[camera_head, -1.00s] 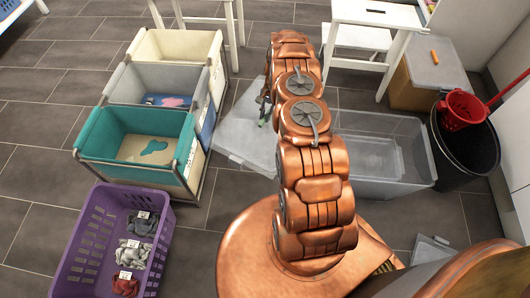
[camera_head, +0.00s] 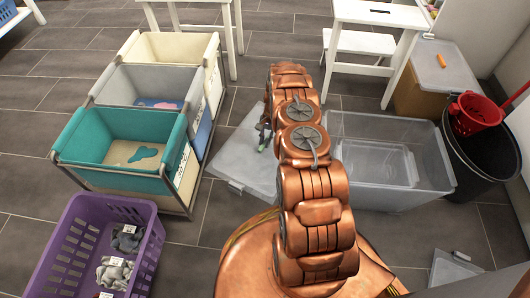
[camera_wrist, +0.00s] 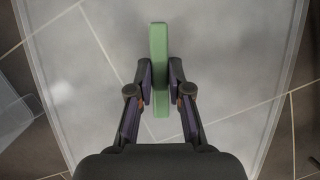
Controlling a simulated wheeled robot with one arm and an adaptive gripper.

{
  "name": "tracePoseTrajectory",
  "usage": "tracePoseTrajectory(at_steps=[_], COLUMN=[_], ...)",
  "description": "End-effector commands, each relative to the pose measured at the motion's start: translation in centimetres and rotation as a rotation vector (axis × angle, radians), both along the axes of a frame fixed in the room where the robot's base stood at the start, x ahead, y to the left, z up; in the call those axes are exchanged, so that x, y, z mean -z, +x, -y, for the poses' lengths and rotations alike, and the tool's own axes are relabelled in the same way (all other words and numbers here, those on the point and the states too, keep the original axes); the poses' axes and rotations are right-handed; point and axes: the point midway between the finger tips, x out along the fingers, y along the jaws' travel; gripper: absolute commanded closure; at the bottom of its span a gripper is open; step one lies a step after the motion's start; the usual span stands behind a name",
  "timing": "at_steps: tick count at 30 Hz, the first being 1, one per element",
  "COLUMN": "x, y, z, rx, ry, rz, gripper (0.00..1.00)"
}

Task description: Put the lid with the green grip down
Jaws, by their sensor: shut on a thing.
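The lid (camera_head: 240,150) is a large translucent sheet with a green grip. In the head view it shows left of my arm, between the fabric bins and the clear box. It fills most of the wrist view (camera_wrist: 215,60), with floor tile lines showing through it. My gripper (camera_wrist: 160,88) is shut on the green grip (camera_wrist: 158,40), one finger on each side. In the head view my gripper (camera_head: 264,138) is small and partly hidden by my arm. My arm also hides the lid's right part. I cannot tell whether the lid touches the floor.
A clear open box (camera_head: 425,185) stands right of my arm. A frame with teal (camera_head: 120,180), grey and cream bins stands left, with a purple basket (camera_head: 80,250) nearer. A black bucket (camera_head: 480,165) and another lid (camera_head: 450,270) are at right. White stools stand behind.

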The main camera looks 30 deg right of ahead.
Motion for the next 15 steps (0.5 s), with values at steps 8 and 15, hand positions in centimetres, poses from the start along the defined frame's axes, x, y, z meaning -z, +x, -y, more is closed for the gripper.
tracePoseTrajectory(at_steps=[8, 15], x=[3.3, 6.1], y=[0.0, 0.1], z=[0.1, 0.0], rx=[0.002, -0.001], ry=[-0.001, 0.0], rz=[0.001, 0.002], gripper=[1.0, 1.0])
